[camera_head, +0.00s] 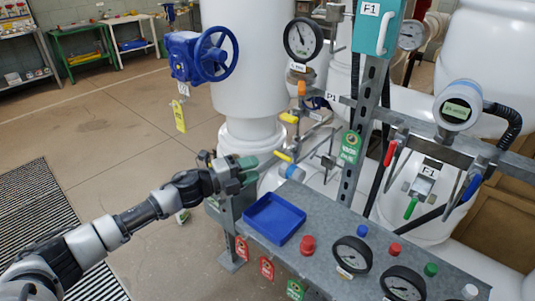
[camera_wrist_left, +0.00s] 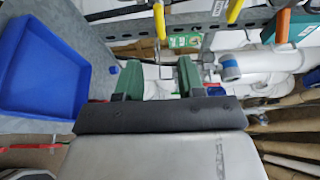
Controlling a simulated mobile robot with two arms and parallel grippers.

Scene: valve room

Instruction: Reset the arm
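My left arm (camera_head: 125,222) reaches in from the lower left of the head view. Its left gripper (camera_head: 248,170) is beside the grey panel's left end, just behind and left of the blue tray (camera_head: 273,219). In the left wrist view, the gripper (camera_wrist_left: 160,76) has its two green fingers apart, with nothing seen held between them. The blue tray (camera_wrist_left: 40,75) lies to their left there and looks empty. My right arm and right gripper are in neither view.
The grey panel (camera_head: 325,222) carries gauges and coloured buttons. Behind the gripper are yellow-handled valves (camera_head: 284,157) and pipes. A blue handwheel (camera_head: 213,55) is above it, and a metal post (camera_head: 362,130) stands to its right. Open floor (camera_head: 120,125) lies to the left.

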